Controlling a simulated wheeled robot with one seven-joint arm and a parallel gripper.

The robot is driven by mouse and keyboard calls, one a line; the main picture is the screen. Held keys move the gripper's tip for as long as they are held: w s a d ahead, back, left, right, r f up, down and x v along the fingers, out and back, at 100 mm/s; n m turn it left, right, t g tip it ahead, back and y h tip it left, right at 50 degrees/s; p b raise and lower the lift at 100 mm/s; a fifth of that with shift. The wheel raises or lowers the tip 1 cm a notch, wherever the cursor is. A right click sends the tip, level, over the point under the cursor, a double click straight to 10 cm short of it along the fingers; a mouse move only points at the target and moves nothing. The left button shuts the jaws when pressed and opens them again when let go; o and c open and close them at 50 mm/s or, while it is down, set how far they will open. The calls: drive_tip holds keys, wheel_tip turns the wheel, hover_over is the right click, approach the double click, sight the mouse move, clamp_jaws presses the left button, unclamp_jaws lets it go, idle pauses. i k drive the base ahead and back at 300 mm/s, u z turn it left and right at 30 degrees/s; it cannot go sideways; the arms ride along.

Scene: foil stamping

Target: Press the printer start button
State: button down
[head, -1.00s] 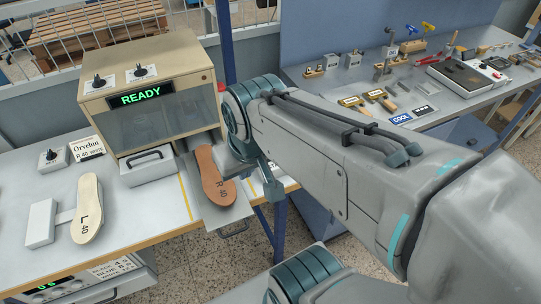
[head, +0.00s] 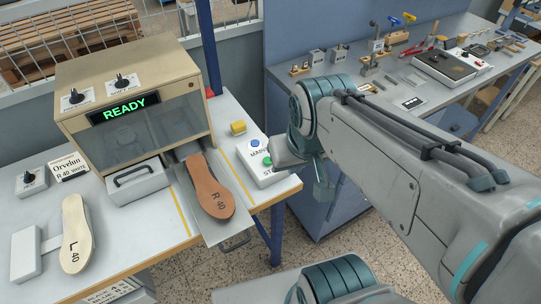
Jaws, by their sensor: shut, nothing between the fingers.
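The printer (head: 90,80) is a beige cabinet with a clear front and a green READY display (head: 124,108). A white button box (head: 250,174) stands on the bench to its right. It has a blue button (head: 255,143) and a green button (head: 267,161); the label by the green one starts with "ST" and is partly covered. My gripper (head: 278,157) is at the right edge of this box, close beside the green button. It is shut and empty. I cannot tell whether it touches the button or box.
A brown sole marked R 40 (head: 209,184) lies on the pulled-out tray (head: 224,231) before the printer. A cream sole marked L 40 (head: 75,232) lies at left. A small yellow block (head: 238,128) sits behind the button box. A second bench (head: 420,105) holds tools.

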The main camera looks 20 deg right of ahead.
sight(266, 161)
drive_tip(key=u, duration=0.55)
drive_tip(key=k, duration=1.3)
drive_tip(key=z, duration=0.3)
drive_tip(key=i, duration=0.75)
drive_tip(key=z, duration=0.55)
drive_tip(key=i, duration=0.75)
drive_tip(key=u, duration=0.25)
